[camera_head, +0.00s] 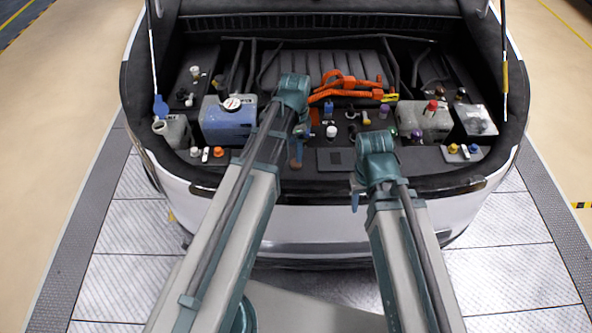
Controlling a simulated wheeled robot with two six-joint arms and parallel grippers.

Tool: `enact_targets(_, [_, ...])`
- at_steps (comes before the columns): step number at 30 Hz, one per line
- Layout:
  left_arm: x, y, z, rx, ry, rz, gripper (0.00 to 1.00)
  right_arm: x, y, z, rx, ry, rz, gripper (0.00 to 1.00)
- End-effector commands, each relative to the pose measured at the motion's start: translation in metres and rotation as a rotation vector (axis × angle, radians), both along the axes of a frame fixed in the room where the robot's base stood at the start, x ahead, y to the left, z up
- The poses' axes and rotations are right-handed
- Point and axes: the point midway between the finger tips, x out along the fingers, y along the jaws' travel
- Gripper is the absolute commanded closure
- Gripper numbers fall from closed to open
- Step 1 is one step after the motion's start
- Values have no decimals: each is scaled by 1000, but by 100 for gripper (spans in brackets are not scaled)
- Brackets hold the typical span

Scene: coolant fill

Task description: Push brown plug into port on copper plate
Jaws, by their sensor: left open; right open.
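My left gripper (299,140) hangs over the front middle of the engine bay. Its jaws are open, but the fingers are small and partly hidden by my own wrist. A small brown piece that looks like the brown plug (296,163) shows just below it, at the bay's front edge. I cannot tell whether they touch. A small copper-coloured patch, possibly the copper plate (314,117), shows right of my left wrist, mostly hidden; no port can be made out on it. My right gripper (355,197) is open and low at the car's front edge, with nothing seen in it.
A blue tank (228,122) stands left of my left wrist. A grey tank (424,119) and a battery-like box (476,120) are at the right. Small coloured caps (463,149) line the front ledge. A dark flat panel (335,159) lies between my grippers.

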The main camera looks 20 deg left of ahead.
Motion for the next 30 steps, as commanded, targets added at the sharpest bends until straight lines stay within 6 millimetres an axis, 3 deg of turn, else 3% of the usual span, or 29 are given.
enact_targets(1, [0, 0, -15, 0, 0, 0, 21, 0, 0, -15, 0, 0, 0, 50])
enact_targets(3, [0, 0, -23, 0, 0, 0, 21, 0, 0, -23, 0, 0, 0, 50])
enact_targets(14, [0, 0, -29, 0, 0, 0, 21, 0, 0, -29, 0, 0, 0, 50])
enact_targets(30, [-3, 0, -81, 0, 0, 0, 21, 0, 0, -81, 0, 0, 0, 50])
